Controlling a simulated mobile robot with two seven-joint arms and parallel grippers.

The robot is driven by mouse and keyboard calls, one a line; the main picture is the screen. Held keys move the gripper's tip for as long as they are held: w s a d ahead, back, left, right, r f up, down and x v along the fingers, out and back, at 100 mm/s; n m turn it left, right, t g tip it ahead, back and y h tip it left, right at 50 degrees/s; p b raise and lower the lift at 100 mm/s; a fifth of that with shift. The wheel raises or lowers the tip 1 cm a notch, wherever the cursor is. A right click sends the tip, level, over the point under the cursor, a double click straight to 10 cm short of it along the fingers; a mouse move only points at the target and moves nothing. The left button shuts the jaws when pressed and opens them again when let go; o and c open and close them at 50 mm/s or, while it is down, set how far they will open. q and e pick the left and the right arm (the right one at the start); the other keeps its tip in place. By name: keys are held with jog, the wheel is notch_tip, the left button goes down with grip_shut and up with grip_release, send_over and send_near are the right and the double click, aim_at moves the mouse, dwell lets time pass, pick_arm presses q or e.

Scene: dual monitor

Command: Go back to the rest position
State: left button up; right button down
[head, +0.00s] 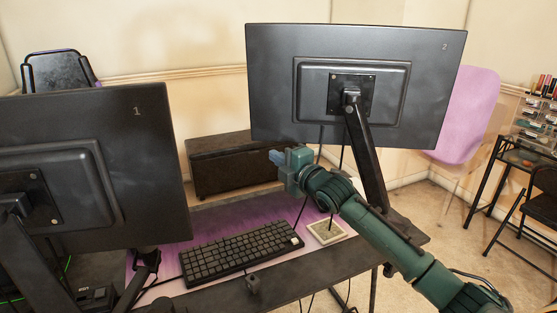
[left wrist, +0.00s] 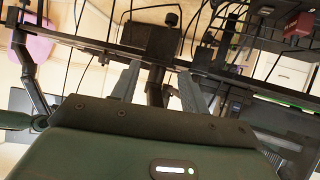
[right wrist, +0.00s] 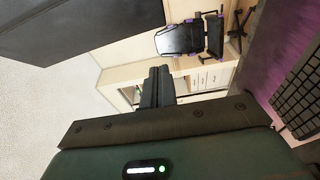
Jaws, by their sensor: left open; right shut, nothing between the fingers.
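My right arm reaches in from the lower right of the head view. Its gripper (head: 280,158) is over the desk, just below the lower edge of monitor 2 (head: 290,80) in the picture. In the right wrist view its fingers (right wrist: 157,72) are together with nothing between them. My left gripper (left wrist: 159,70) shows only in the left wrist view. Its fingers are apart and empty, with the desk's dark edge and cables behind them. Monitor 1 (head: 150,170) is at the left of the head view. Both monitors show their backs.
A black keyboard (head: 240,251) lies on a purple desk mat (head: 225,225). A small pale square pad (head: 326,232) is beside it, next to my right arm. Monitor 2's dark stand (head: 366,160) rises behind the arm. A pink chair (head: 466,115) and shelf stand at right.

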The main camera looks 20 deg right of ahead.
jog(key=s+a+f+m+g+p, duration=0.2)
jog(key=s+a+f+m, duration=0.2)
jog(key=s+f, duration=0.45)
jog(key=s+a+f+m+g+p, duration=0.1)
jog(key=s+a+f+m, duration=0.3)
jog(key=s+f, duration=0.4)
pick_arm(q)
jog(key=shift+s+a+r+g+y+p, duration=0.25)
jog(key=shift+a+r+p, duration=0.2)
jog(key=shift+p, duration=0.2)
jog(key=shift+s+a+r+g+y+p, duration=0.15)
jog(key=shift+a+r+y+p, duration=0.1)
jog(key=shift+a+r+p, duration=0.25)
pick_arm(e)
jog(key=s+a+f+m+g, duration=0.1)
jog(key=s+f+m, duration=0.2)
jog(key=s, duration=0.3)
jog(key=s+a+f+m+g, duration=0.1)
jog(key=s+f+m, duration=0.2)
jog(key=s, duration=0.4)
jog(key=s+a+f+m+g+h, duration=0.1)
jog(key=s+f+m, duration=0.2)
jog(key=s, duration=0.4)
jog(key=shift+f+m+g, duration=0.25)
jog(key=shift+m+g, duration=0.15)
jog(key=shift+m, duration=0.1)
